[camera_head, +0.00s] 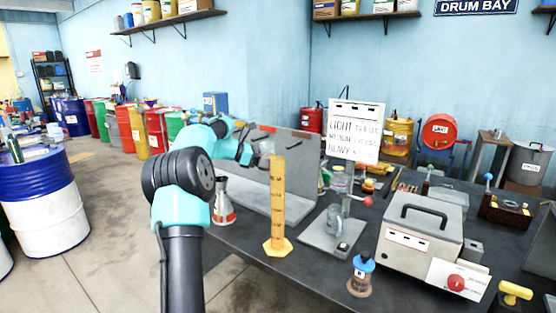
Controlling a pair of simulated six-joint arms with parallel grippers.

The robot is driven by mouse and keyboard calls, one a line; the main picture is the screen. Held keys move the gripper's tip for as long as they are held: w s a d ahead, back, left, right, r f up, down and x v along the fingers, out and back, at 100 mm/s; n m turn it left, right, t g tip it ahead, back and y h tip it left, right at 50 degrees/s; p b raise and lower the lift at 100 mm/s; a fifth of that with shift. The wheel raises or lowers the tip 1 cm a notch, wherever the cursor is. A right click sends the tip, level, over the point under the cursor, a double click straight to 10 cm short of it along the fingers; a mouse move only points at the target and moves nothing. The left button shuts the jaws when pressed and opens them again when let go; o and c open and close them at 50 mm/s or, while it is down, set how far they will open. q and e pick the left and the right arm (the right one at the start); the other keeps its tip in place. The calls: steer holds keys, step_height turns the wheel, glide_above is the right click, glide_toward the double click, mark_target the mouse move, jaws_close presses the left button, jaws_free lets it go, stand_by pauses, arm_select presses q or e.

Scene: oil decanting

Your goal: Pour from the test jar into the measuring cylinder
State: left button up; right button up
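The measuring cylinder (277,200) is a tall yellow-orange tube with dark marks and a hexagonal foot. It stands upright near the front edge of the dark bench. My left arm reaches in from the lower left. Its gripper (265,148) is small and grey, just behind and left of the cylinder's top. The fingers are too small and partly hidden, so I cannot tell whether they are open or hold anything. My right gripper is not in view.
A conical flask (223,203) with orange-red at its base stands left of the cylinder, before a grey panel (290,165). A grey box with a handle (420,232) and a blue-capped bottle (361,275) stand to the right.

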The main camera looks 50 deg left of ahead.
arm_select(q)
steer(key=shift+r, duration=0.1)
steer(key=shift+s+d+r+m+t+y, duration=0.3)
steer(key=shift+d+r+m+y, duration=0.4)
steer(key=shift+m, duration=0.5)
steer(key=shift+m+y, duration=0.5)
steer(key=shift+m, duration=0.2)
steer(key=r, duration=0.3)
steer(key=d+r, duration=0.1)
steer(key=r, duration=0.1)
steer(key=shift+s, duration=0.15)
steer(key=shift+s+d+r+m+t+y, duration=0.1)
steer(key=shift+r+m+t+y, duration=0.2)
steer(key=shift+m, duration=0.3)
steer(key=shift+d+r+m+t+y, duration=0.15)
steer(key=shift+m+t+y, duration=0.1)
steer(key=shift+m+y, duration=0.3)
steer(key=shift+s+r+m+t+y, duration=0.1)
steer(key=shift+r+m+t+y, duration=0.15)
steer(key=shift+m, duration=0.4)
steer(key=shift+r, duration=0.15)
steer(key=shift+r+m+t+y, duration=0.25)
steer(key=shift+m+t+y, duration=0.05)
steer(key=shift+m, duration=0.2)
steer(key=shift+f+m, duration=0.3)
steer(key=shift+f, duration=0.1)
